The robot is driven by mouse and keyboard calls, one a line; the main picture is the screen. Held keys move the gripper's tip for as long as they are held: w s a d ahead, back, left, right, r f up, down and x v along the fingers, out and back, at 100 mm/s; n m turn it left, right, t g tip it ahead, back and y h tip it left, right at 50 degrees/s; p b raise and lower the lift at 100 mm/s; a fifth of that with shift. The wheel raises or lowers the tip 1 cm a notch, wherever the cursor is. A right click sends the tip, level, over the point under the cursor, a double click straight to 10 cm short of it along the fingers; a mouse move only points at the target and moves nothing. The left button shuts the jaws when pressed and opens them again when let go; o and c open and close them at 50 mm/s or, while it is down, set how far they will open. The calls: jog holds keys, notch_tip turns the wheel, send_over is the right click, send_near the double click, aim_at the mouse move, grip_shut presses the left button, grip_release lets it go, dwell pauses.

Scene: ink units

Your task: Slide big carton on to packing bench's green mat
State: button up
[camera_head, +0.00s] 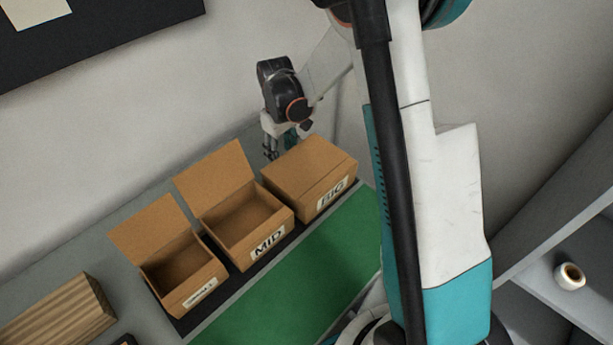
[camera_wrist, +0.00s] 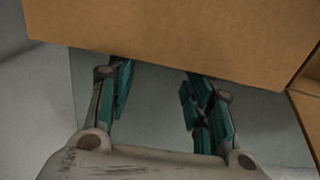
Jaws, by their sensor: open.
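The big carton (camera_head: 309,177) is closed, brown, and labelled BIG. It stands on a dark strip at the right end of a row of cartons, behind the green mat (camera_head: 300,275). My gripper (camera_head: 282,148) is behind the big carton, on the wall side, with its fingers pointing down. In the wrist view my gripper (camera_wrist: 157,100) is open with teal finger pads apart and nothing between them. The carton's brown side (camera_wrist: 170,35) fills the top of that view, just past the fingertips. I cannot tell whether they touch it.
The open MID carton (camera_head: 262,246) stands close left of the big carton, and a smaller open carton (camera_head: 190,296) is left of that. A wooden block (camera_head: 62,312) lies at the bench's left. The visible green mat is clear. A tape roll (camera_head: 569,276) sits on a shelf at right.

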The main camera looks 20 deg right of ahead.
aim_at(332, 181)
jog(key=shift+f, duration=0.55)
jog(key=shift+s+d+b, duration=0.3)
jog(key=shift+s+d, duration=0.95)
jog(key=shift+s, duration=1.8)
jog(key=shift+s+d+b, duration=0.3)
jog(key=shift+s+d, duration=1)
jog(key=shift+s, duration=1.75)
jog(key=shift+s+d+b, duration=0.3)
jog(key=shift+s+d, duration=0.95)
jog(key=shift+s, duration=1.8)
jog(key=shift+w, duration=0.1)
jog(key=shift+w+a, duration=0.25)
jog(key=shift+w, duration=0.25)
notch_tip(332, 181, up, 7)
jog(key=p, duration=0.5)
jog(key=shift+r, duration=0.15)
